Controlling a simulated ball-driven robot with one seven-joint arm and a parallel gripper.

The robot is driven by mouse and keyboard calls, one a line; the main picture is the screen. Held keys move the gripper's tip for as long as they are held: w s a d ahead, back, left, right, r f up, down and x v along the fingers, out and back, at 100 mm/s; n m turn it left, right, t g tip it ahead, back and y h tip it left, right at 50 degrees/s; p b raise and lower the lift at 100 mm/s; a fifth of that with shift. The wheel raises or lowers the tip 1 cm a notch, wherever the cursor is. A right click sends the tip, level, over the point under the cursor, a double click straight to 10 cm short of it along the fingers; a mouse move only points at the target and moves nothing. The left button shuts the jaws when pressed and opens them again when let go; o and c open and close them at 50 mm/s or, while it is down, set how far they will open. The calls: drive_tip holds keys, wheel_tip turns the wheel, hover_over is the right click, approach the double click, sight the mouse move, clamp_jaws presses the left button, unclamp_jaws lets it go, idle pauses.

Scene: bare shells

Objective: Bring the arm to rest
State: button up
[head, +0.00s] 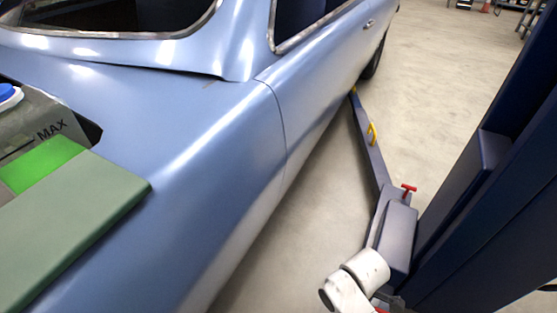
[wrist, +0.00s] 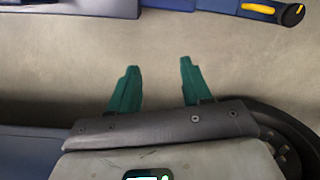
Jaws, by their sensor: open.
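My gripper (wrist: 159,66) shows in the wrist view with its two green fingers spread apart. It is open, and only bare floor shows between the fingers. The gripper itself cannot be made out in the head view. White rounded parts at the bottom of the head view, right of centre, look like links of my arm (head: 362,270). They appear in front of the foot of a dark blue lift post.
A light blue car (head: 190,130) fills the left and middle. A dark blue lift post (head: 490,210) stands right, its lift arm (head: 368,145) reaching under the car. A green panel (head: 90,205) and grey container marked MAX (head: 40,125) are at left. Floor (head: 440,80) is open behind.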

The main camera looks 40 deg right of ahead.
drive_tip(key=a+r+m+t+p, duration=0.2)
drive_tip(key=a+r+m+p, duration=0.2)
drive_tip(key=r+p, duration=1.4)
wheel_tip(320, 180, up, 9)
drive_tip(key=m, duration=0.3)
drive_tip(key=shift+w+a+f+m, duration=0.2)
drive_tip(key=shift+w+m, duration=0.1)
drive_tip(key=shift+m, duration=0.1)
